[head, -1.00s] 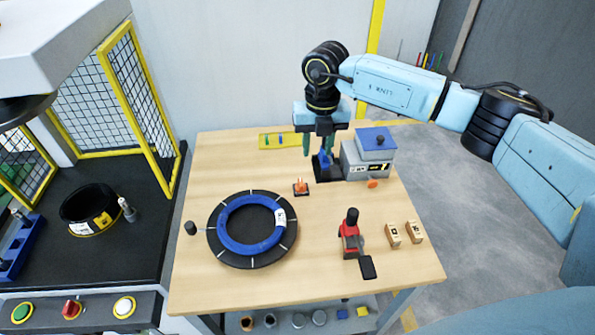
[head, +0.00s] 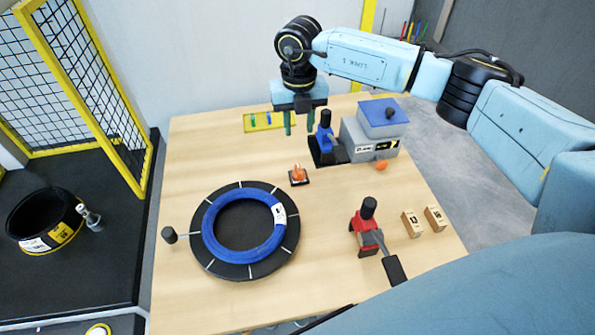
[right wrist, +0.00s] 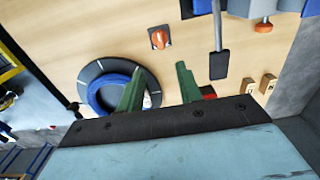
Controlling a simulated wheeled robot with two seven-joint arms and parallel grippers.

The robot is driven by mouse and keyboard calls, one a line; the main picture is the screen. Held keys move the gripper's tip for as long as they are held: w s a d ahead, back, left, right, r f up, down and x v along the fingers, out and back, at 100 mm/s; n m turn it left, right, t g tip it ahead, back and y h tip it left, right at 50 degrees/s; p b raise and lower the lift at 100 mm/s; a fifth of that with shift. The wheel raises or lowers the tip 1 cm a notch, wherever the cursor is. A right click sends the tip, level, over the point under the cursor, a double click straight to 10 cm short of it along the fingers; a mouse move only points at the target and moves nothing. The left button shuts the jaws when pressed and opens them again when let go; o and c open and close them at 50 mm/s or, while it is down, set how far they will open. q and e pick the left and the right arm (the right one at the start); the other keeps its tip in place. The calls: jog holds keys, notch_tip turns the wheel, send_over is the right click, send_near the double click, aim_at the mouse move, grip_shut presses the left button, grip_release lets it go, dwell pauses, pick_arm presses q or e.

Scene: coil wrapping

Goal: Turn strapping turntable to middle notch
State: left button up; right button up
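The strapping turntable (head: 276,264) is a black disc with white radial marks, lying on the wooden table. A blue coil (head: 210,238) with a white label lies flat on it. A thin rod with a black knob (head: 169,235) sticks out from the disc's left side. My right gripper (head: 299,130) has green fingers, spread apart and empty, above the table's back part, well away from the turntable. In the right wrist view the open fingers (right wrist: 158,90) partly cover the turntable (right wrist: 93,72). My left gripper is not in view.
A blue-handled tool (head: 325,134) stands beside a grey box (head: 365,142) just right of my right gripper. An orange knob (head: 298,174) sits mid-table. A red tool (head: 365,225) and two small wooden blocks (head: 412,223) stand at the right. A yellow mesh fence (head: 95,60) rises at the left.

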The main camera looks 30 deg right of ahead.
aim_at(299, 168)
notch_tip(299, 168, down, 14)
jog(key=shift+f, duration=0.1)
dwell(0.5)
grip_shut()
